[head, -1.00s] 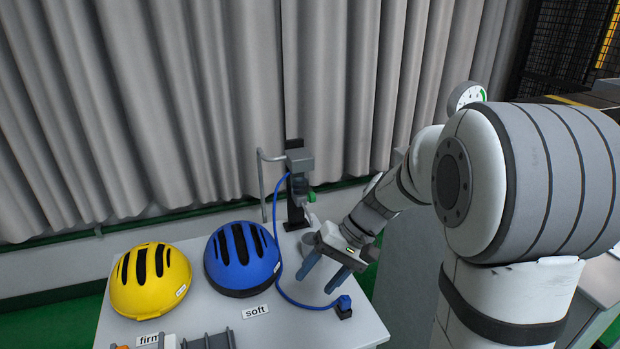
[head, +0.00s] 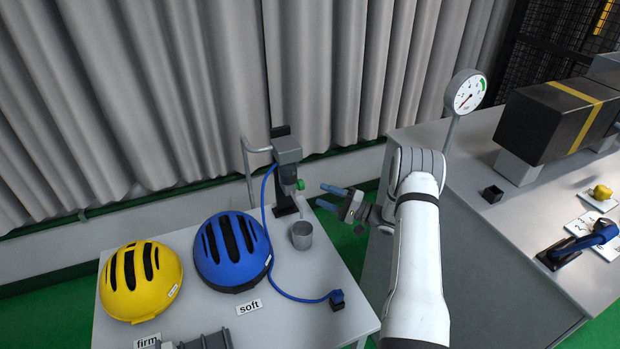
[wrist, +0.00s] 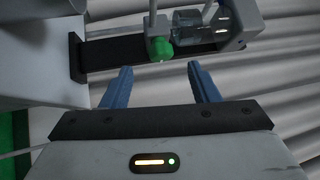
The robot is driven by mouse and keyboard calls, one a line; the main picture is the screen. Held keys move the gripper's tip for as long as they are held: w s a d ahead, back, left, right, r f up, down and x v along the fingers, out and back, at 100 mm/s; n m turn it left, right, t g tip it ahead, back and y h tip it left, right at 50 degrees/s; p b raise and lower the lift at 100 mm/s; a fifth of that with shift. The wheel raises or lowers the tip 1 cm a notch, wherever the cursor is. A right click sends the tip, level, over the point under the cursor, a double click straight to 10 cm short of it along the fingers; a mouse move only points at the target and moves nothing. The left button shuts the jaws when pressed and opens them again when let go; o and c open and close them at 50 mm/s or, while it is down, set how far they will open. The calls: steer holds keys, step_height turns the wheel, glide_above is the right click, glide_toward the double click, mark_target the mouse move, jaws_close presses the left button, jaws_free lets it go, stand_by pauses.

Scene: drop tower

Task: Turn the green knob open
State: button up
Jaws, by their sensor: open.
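The green knob (head: 300,185) sits on the side of a grey dispenser fixture (head: 287,152) with a black upright, at the back of the left table. My gripper (head: 328,197) is to the right of the knob, open and empty, its blue fingers pointing left toward it with a gap between. In the wrist view the green knob (wrist: 161,50) lies beyond the fingertips of my gripper (wrist: 160,72), roughly midway between them, and no finger touches it. A clear cylinder (wrist: 195,27) is beside the knob.
A blue helmet (head: 228,262) by the "soft" label and a yellow helmet (head: 140,284) by "firm" stand on the left table. A blue hose (head: 275,270) runs to a plug (head: 337,297). A dial gauge (head: 466,92) stands on the right bench.

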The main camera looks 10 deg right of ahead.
mark_target(299, 185)
steer(key=p+x, duration=0.3)
steer(key=x, duration=0.4)
steer(key=shift+w+t, duration=0.4)
steer(key=shift+d, duration=0.15)
steer(key=shift+c, duration=0.3)
steer(key=c, duration=0.9)
